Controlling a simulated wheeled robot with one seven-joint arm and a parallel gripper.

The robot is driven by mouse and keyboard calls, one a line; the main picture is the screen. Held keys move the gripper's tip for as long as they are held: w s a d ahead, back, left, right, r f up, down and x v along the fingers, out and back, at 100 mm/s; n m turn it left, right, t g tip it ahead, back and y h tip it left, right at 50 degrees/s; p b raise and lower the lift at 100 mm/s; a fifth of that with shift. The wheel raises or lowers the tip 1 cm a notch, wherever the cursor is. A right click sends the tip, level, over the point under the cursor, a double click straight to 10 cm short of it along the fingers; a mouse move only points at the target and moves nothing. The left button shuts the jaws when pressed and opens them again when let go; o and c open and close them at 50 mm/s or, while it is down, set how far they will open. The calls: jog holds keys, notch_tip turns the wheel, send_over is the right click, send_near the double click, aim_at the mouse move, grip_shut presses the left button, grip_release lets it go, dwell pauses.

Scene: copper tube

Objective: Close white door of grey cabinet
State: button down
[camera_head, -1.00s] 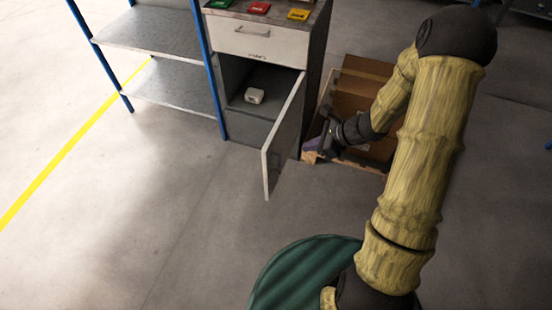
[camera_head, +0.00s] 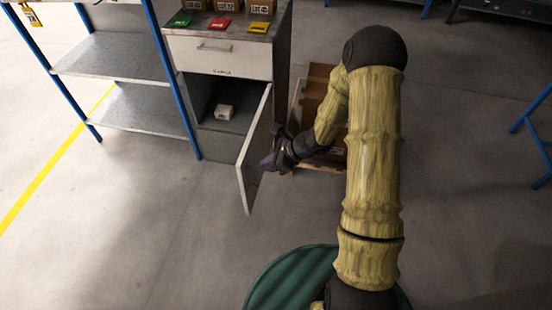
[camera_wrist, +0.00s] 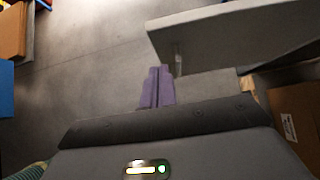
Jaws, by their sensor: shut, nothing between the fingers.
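The grey cabinet (camera_head: 283,62) stands at the upper middle of the head view, below a closed white drawer (camera_head: 225,56). Its white door (camera_head: 252,158) hangs wide open, hinged on the right and swung out toward me. The open compartment holds a small white object (camera_head: 224,111). My gripper (camera_head: 266,163) is at the right face of the door, close to its outer part; I cannot tell whether it touches. In the wrist view the door (camera_wrist: 235,38) lies just ahead of my shut, empty purple fingers (camera_wrist: 157,88), with a handle (camera_wrist: 179,60) visible on it.
A cardboard box on a pallet (camera_head: 317,92) stands right of the cabinet, behind my arm; cardboard also shows in the wrist view (camera_wrist: 295,125). A blue-posted metal shelf (camera_head: 110,55) stands at the left. The floor (camera_head: 150,220) in front is clear.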

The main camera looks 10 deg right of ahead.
aim_at(242, 165)
jog(key=a, duration=0.1)
jog(key=w+a+f, duration=0.1)
jog(key=a, duration=0.1)
jog(key=w+a, duration=0.1)
jog(key=a, duration=0.1)
jog(key=shift+a+f, duration=0.1)
jog(key=shift+f, duration=0.25)
jog(key=shift+a, duration=0.1)
jog(key=shift+w+a, duration=0.1)
